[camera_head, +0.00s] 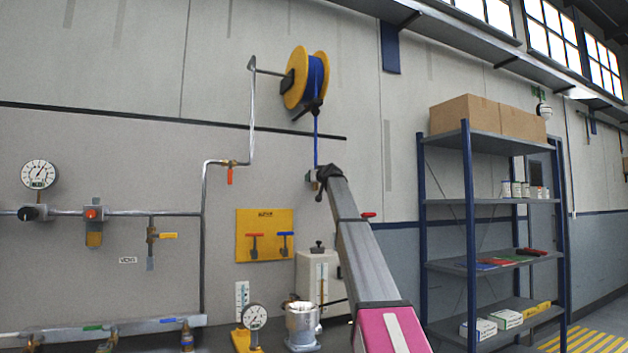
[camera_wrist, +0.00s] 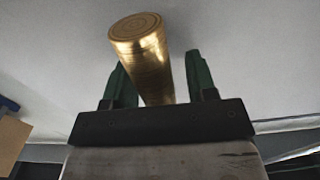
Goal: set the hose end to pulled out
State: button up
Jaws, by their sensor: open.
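A yellow reel (camera_head: 295,77) with blue hose wound on it is mounted high on the wall. The blue hose (camera_head: 316,138) hangs straight down from it to my gripper (camera_head: 325,177), which hides its lower end in the head view. In the wrist view a brass cylinder (camera_wrist: 145,55), which looks like the hose end, stands between the two green fingers of my gripper (camera_wrist: 160,82). The fingers are open, with a visible gap between the cylinder and the right finger. The left finger is close to it; I cannot tell whether they touch.
A pipe (camera_head: 252,110) runs up the wall left of the reel. A yellow board (camera_head: 265,235) with two handles hangs below. A shelf rack (camera_head: 468,240) with boxes stands right. A gauge (camera_head: 254,317) and a metal housing (camera_head: 302,328) are at the bottom.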

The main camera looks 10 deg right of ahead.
grip_shut()
notch_tip(320, 180, down, 12)
jog(key=shift+s+f, duration=0.1)
jog(key=shift+f, duration=0.15)
grip_release()
jog(key=shift+f, duration=0.1)
send_near(311, 205)
jog(key=v, duration=0.4)
dwell(0.7)
